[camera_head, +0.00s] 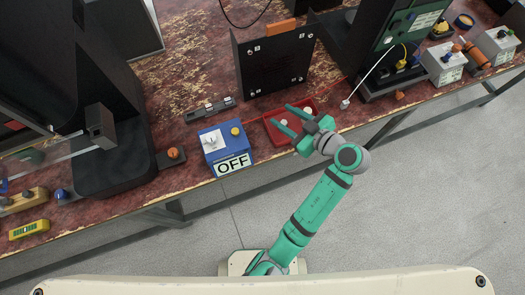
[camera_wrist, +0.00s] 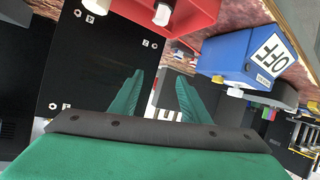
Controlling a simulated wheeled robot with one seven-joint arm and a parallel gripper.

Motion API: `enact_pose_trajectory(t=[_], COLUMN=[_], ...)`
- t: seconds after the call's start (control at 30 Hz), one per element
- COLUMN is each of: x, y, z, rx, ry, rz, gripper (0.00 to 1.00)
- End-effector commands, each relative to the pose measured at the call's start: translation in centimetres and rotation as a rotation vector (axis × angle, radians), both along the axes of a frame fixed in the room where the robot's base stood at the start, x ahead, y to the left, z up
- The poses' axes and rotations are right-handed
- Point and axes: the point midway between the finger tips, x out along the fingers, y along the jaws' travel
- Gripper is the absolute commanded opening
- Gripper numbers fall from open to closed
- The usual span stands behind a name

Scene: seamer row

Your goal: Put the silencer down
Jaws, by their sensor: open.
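My gripper (camera_head: 282,115) is open, with its green fingers reaching over the red tray (camera_head: 316,101) at the bench's front edge. In the wrist view the gap between the fingertips (camera_wrist: 160,76) is empty. Small white pieces lie in the tray, one (camera_head: 281,123) near the fingertips and one (camera_head: 307,110) farther right. The wrist view shows the red tray (camera_wrist: 190,18) at the top, with a white piece (camera_wrist: 162,14) at it, apart from the fingers. I cannot tell for sure which white piece is the silencer.
A blue box marked OFF (camera_head: 229,147) stands left of the tray. A black upright panel (camera_head: 273,68) stands behind it. A white-tipped rod (camera_head: 366,80) leans at the right. A black machine (camera_head: 105,150) fills the left. Grey floor is clear in front.

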Motion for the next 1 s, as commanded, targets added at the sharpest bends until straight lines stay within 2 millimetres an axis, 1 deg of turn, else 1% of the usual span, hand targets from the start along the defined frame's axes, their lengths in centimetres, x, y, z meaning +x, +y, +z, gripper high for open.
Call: enact_pose_trajectory(t=[0.03,0.1,0.2,0.3,0.4,0.5,0.57,0.6,0.7,0.77,0.87,0.97,1.0], x=[-0.6,-1.5,-3.4,-5.7,-8.1,-10.5,-11.9,-12.8,-14.9,-16.1,-18.0,-20.1,-20.9], y=[3.4,7.2,11.4,14.3,15.9,16.3,16.1,15.8,14.7,13.8,12.3,10.9,10.4], z=[0.6,2.1,4.7,7.3,9.6,11.4,12.1,12.5,12.7,12.4,11.2,9.2,8.2], rx=[0.040,0.090,0.169,0.250,0.327,0.392,0.425,0.443,0.473,0.480,0.473,0.443,0.424], ry=[-0.084,-0.218,-0.396,-0.550,-0.675,-0.763,-0.797,-0.811,-0.814,-0.795,-0.732,-0.633,-0.584], rz=[0.050,0.098,0.125,0.109,0.050,-0.041,-0.109,-0.158,-0.288,-0.367,-0.491,-0.601,-0.637], gripper=[0.42,0.42,0.42,0.42,0.42,0.42,0.42,0.42,0.42,0.42,0.42,0.42,0.42])
